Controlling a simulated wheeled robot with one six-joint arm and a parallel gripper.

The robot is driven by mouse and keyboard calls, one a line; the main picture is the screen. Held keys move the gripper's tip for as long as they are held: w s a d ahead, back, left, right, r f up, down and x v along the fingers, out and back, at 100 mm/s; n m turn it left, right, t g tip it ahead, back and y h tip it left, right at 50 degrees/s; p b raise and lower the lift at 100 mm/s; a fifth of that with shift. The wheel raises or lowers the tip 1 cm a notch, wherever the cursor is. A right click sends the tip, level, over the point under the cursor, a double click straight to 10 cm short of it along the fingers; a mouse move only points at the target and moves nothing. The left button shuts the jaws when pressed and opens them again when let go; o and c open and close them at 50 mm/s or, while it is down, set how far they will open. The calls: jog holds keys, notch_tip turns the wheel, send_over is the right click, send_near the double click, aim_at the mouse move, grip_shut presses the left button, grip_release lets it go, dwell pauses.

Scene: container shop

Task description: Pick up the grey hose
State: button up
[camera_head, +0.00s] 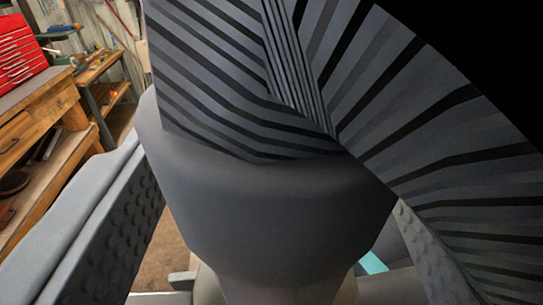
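The grey hose (220,75) is very large and close in the view. Its ribbed part bends over to the right, and a smooth dark grey cuff (270,205) forms its lower end. My gripper (275,185) has one finger on each side of the cuff, with the bumpy pads facing inward. Floor shows in a gap between the left finger and the tapered bottom of the cuff. The cuff and ribs hide the fingertips and much of the right finger, so I cannot tell whether the pads press on the hose.
A wooden workbench (50,120) stands at the left with a red tool chest (22,50) on it. A second wooden bench (100,68) with small tools is behind. Brown floor (160,262) shows below. The upper right is black.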

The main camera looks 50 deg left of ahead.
jog(key=shift+w+a, duration=0.3)
jog(key=shift+a, duration=0.05)
jog(key=c, duration=1.2)
jog(key=shift+r, duration=0.1)
